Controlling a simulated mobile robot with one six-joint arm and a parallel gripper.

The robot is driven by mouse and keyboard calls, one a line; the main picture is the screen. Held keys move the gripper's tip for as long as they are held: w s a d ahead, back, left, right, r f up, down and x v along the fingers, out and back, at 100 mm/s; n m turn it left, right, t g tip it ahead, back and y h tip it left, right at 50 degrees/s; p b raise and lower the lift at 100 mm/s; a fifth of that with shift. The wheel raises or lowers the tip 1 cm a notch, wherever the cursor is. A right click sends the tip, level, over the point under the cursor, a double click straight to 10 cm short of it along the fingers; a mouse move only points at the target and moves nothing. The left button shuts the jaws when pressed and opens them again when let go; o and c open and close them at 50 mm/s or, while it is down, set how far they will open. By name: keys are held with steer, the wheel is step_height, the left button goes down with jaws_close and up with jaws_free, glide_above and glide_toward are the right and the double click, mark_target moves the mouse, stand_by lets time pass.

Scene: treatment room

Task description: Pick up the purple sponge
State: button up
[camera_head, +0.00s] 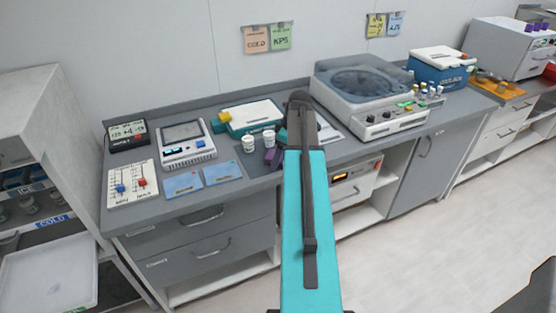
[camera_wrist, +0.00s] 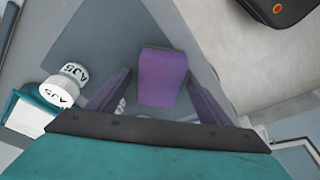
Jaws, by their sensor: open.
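The purple sponge (camera_wrist: 162,80) shows in the wrist view, centred ahead of my gripper (camera_wrist: 158,74). My gripper is open, with one dark purple finger on each side of the sponge and a visible gap on both sides. Nothing is held. The sponge appears to rest on the grey counter (camera_wrist: 100,28), close to its edge. In the head view my arm covers most of that spot. A small purple patch shows there beside the arm's end, right of the cups; I cannot tell whether it is sponge or finger.
Two white cups (camera_head: 248,144) stand just left of my gripper; they also show in the wrist view (camera_wrist: 60,88). A teal-and-white device (camera_head: 252,117) lies behind them. Blue packets (camera_head: 183,183) lie to the left. A large centrifuge-like machine (camera_head: 362,95) stands to the right.

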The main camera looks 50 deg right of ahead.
steer(key=c, duration=1.2)
steer(key=shift+r+b, duration=0.65)
steer(key=shift+r, duration=1.3)
steer(key=s+a+r+b, duration=0.1)
steer(key=s+a+b, duration=0.2)
steer(key=s+a, duration=0.6)
steer(key=s, duration=0.4)
steer(key=shift+s+r+b, duration=0.15)
steer(key=shift+r+b, duration=0.15)
steer(key=shift+b, duration=0.05)
